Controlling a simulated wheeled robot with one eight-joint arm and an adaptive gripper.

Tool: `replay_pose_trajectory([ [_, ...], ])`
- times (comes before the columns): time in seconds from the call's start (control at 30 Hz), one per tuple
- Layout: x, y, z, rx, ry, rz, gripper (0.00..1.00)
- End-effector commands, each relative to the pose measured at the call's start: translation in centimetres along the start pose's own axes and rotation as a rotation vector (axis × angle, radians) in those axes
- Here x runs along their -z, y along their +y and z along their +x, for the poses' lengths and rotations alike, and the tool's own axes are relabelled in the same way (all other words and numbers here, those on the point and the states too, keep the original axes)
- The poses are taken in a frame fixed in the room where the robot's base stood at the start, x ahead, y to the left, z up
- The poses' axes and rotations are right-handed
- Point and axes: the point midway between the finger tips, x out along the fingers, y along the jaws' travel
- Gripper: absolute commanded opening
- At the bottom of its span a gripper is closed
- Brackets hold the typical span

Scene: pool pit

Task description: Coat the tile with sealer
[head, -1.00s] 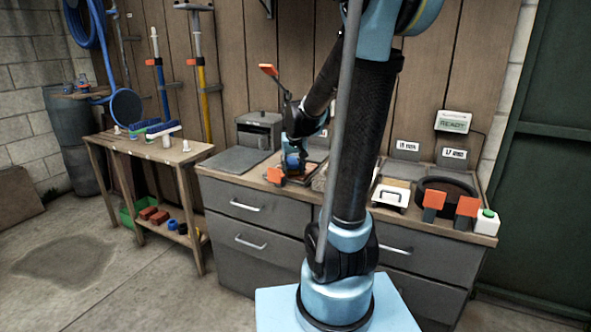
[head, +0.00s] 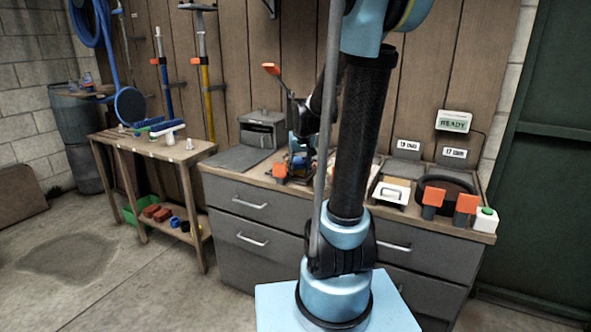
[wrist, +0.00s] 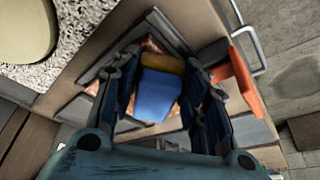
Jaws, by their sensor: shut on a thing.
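In the wrist view my gripper (wrist: 158,75) is shut on an applicator with a blue body (wrist: 155,96) and a yellow-orange pad end (wrist: 163,63). Beneath it is a dark-framed holder with a mottled brownish surface (wrist: 152,44), probably the tile; the applicator and my fingers hide most of it. I cannot tell whether the pad touches it. An orange clamp piece (wrist: 245,82) stands just right of my fingers. In the head view the same work spot is on the grey cabinet's top, by an orange piece (head: 279,171), partly hidden by my arm.
A lidded white tray (head: 391,192), a round dark pan (head: 446,190) and a green-button box (head: 486,219) stand on the right of the cabinet. A READY sign (head: 453,121) is behind them. A grey box (head: 263,128) stands left. A wooden bench (head: 150,150) holds brushes.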

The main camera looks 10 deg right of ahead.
Motion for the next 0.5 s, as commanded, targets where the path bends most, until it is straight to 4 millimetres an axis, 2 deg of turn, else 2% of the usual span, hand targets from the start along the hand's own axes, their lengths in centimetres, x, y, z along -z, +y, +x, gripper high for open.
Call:
replay_pose_trajectory([
  [0.5, 1.6, 1.5, 0.4, -0.002, 0.003, 0.001, 0.03],
])
